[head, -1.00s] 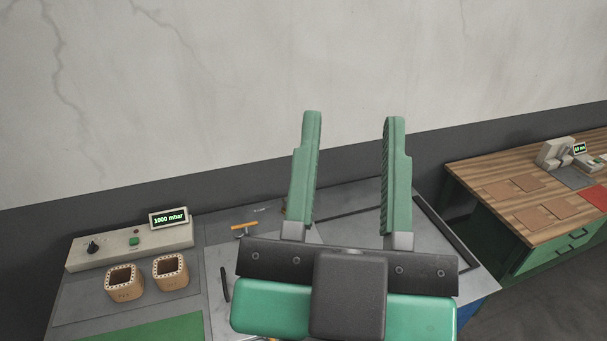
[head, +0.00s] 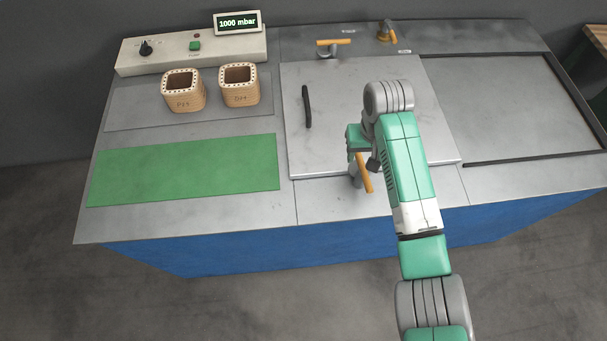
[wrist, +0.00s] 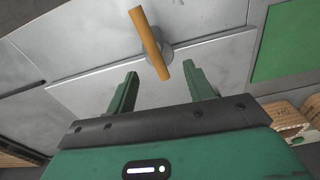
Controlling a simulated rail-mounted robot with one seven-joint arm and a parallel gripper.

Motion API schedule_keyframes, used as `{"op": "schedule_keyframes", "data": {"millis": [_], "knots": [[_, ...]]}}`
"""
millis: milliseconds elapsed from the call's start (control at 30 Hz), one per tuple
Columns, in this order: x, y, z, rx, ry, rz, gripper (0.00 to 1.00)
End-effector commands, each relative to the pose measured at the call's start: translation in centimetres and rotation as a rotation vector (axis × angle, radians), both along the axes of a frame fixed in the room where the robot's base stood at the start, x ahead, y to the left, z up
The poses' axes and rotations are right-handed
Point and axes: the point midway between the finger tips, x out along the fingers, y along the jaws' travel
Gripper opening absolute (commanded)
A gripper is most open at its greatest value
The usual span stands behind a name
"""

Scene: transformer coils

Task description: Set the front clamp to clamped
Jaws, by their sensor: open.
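The front clamp (head: 363,175) has an orange bar handle on a grey post. It stands at the front edge of the grey lid plate (head: 310,150), and its bar points roughly front to back, slightly slanted. In the wrist view the orange handle (wrist: 151,42) lies just beyond my gripper (wrist: 160,78). My gripper is open and empty, and the bar's near end shows between the two green fingertips without visible contact. In the head view my arm hides most of the gripper, just behind the clamp.
Two more orange-handled clamps, one left (head: 333,44) and one right (head: 385,32), stand behind the lid. The lid has a black handle (head: 307,106). Two wooden coil blocks (head: 183,92) stand at left, before a control box (head: 165,52). The green mat (head: 185,170) is clear.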

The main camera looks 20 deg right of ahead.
Motion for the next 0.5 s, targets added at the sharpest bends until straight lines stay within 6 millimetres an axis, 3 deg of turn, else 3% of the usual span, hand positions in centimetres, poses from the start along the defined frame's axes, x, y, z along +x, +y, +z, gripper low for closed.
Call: {"op": "schedule_keyframes", "data": {"millis": [33, 100, 267, 500], "knots": [[-1.0, -0.9, -1.3, 0.008, 0.034, -0.02, 0.52], [-1.8, -1.3, -1.7, 0.016, 0.059, -0.031, 0.52], [-1.8, -1.2, -2.3, 0.017, 0.061, -0.029, 0.52], [-1.7, -1.2, -6.9, 0.016, 0.06, -0.029, 0.52]]}}
